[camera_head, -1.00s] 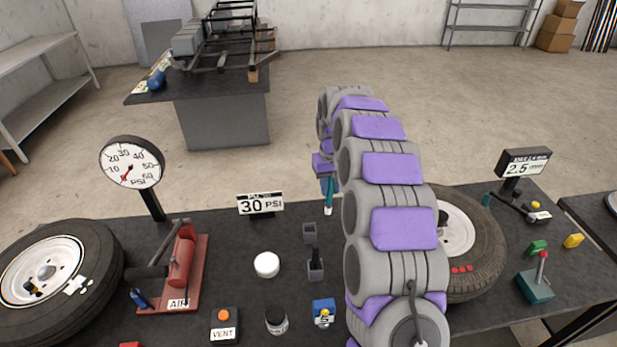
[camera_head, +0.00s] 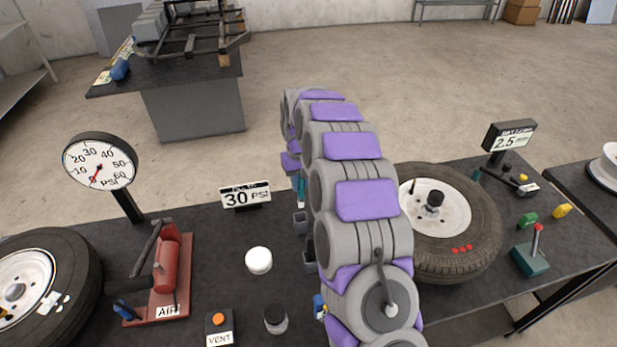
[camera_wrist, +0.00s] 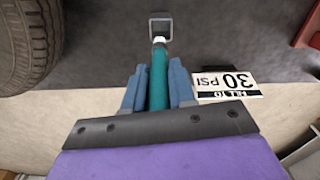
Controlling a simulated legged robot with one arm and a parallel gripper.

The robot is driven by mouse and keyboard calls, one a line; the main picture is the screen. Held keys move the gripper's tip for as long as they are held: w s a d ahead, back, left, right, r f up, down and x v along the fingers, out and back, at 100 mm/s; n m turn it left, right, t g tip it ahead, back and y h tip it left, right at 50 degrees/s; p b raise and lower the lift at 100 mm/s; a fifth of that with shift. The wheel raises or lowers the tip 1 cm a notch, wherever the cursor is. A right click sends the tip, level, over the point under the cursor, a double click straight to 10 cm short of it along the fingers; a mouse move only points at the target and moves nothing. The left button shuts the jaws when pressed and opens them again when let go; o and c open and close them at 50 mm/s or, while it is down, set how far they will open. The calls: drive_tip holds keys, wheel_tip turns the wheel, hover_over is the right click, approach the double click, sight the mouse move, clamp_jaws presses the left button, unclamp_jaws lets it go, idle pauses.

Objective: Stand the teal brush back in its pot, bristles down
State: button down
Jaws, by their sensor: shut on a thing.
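The teal brush (camera_wrist: 157,85) is clamped between the blue fingers of my gripper (camera_wrist: 156,78) in the wrist view. Its pale collar points toward a small square grey pot (camera_wrist: 152,24) and meets the near rim in the picture; I cannot tell whether the bristle end is above or inside it. In the head view the brush (camera_head: 301,190) hangs upright just above the grey pot (camera_head: 299,224), beside my arm. My gripper is mostly hidden there by my arm.
A second grey holder (camera_head: 308,260) stands nearer, partly behind my arm. The 30 PSI sign (camera_head: 245,197) and a white round thing (camera_head: 259,260) are to the left. A tire (camera_head: 425,262) lies to the right.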

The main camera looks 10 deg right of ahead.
sight(302, 196)
drive_tip(key=shift+d+f+b, duration=0.15)
drive_tip(key=shift+f+b, duration=0.3)
drive_tip(key=shift+f, duration=1.85)
drive_tip(key=shift+d+f+b, duration=0.1)
drive_tip(key=shift+f+b, duration=0.3)
drive_tip(key=shift+f, duration=1.9)
drive_tip(key=shift+a, duration=0.55)
drive_tip(key=c, duration=1.2)
unclamp_jaws()
drive_tip(key=shift+a, duration=0.35)
drive_tip(key=o, duration=0.3)
drive_tip(key=shift+d, duration=0.25)
drive_tip(key=shift+o, duration=0.3)
drive_tip(key=shift+d, duration=0.45)
drive_tip(key=r, duration=0.4)
drive_tip(key=a+r+p, duration=0.1)
drive_tip(key=r, duration=0.4)
drive_tip(key=d+r, duration=0.1)
drive_tip(key=r, duration=0.2)
drive_tip(key=r+p, duration=0.1)
drive_tip(key=r, duration=0.3)
drive_tip(key=shift+s+d, duration=0.15)
drive_tip(key=shift+d, duration=0.2)
drive_tip(key=shift+a+r, duration=0.35)
drive_tip(key=shift+r, duration=0.35)
